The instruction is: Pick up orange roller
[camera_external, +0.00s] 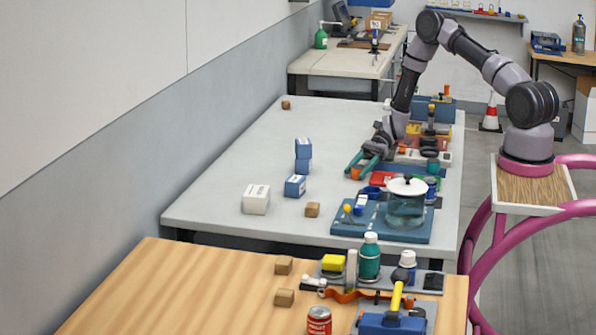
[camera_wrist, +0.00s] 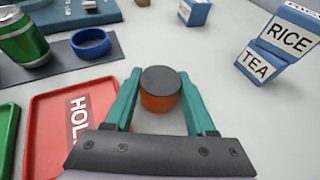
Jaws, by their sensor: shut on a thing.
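The orange roller (camera_wrist: 158,96) is a short upright cylinder with a dark grey top in the wrist view. The teal fingers of my gripper (camera_wrist: 160,82) are shut on it from both sides. In the external view, my gripper (camera_external: 357,166) reaches down over the right part of the grey table, and a bit of the orange roller (camera_external: 356,174) shows at its fingertips.
A red tray (camera_wrist: 62,125) lies close left of my gripper, with a blue ring (camera_wrist: 91,43) and green can (camera_wrist: 22,41) beyond. Blue boxes marked RICE (camera_wrist: 290,38) and TEA (camera_wrist: 262,66) stand right. A lidded pot (camera_external: 406,205) is nearby. The table's left part is mostly clear.

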